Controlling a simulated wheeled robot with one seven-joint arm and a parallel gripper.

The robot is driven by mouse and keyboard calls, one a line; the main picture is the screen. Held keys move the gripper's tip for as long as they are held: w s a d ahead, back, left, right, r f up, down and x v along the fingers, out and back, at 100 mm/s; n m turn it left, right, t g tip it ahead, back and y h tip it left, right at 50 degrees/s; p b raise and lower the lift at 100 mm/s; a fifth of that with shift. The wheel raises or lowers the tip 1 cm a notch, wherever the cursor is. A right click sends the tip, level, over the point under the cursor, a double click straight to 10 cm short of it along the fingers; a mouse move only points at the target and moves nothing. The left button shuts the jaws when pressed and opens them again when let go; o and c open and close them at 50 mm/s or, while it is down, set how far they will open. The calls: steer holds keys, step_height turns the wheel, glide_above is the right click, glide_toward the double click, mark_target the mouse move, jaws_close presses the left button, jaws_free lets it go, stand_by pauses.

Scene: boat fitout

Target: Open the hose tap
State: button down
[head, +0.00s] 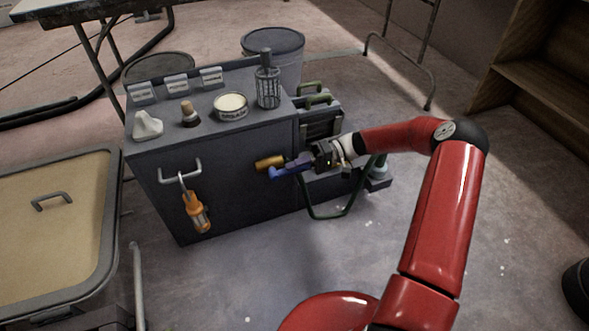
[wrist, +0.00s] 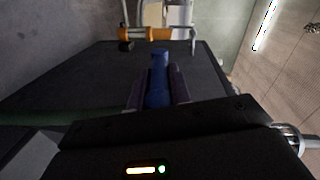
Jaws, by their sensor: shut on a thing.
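The hose tap shows in the head view as a short brass body (head: 268,162) on the front face of the grey cabinet, near its right end. Its blue lever (head: 285,172) points right, toward my gripper (head: 306,163). In the wrist view the blue lever (wrist: 158,75) lies between the two dark fingers of my gripper (wrist: 158,92), which are shut on it. The lever's tip sticks out beyond the fingers. The brass body cannot be made out in the wrist view. A green hose (head: 322,216) hangs in a loop below my gripper.
The grey cabinet (head: 228,194) bears a tin (head: 230,106), a wire-caged item (head: 268,84) and other small things. An orange lamp (head: 196,213) hangs from its front handle, left of the tap. A beige-topped unit (head: 45,235) stands left. The floor (head: 270,265) in front is clear.

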steer(key=shift+f+y+b, duration=0.5)
steer(key=shift+y, duration=0.2)
steer(key=c, duration=1.3)
jaws_free()
steer(key=shift+r, duration=0.1)
step_height(320, 180, up, 20)
steer(key=p, duration=0.3)
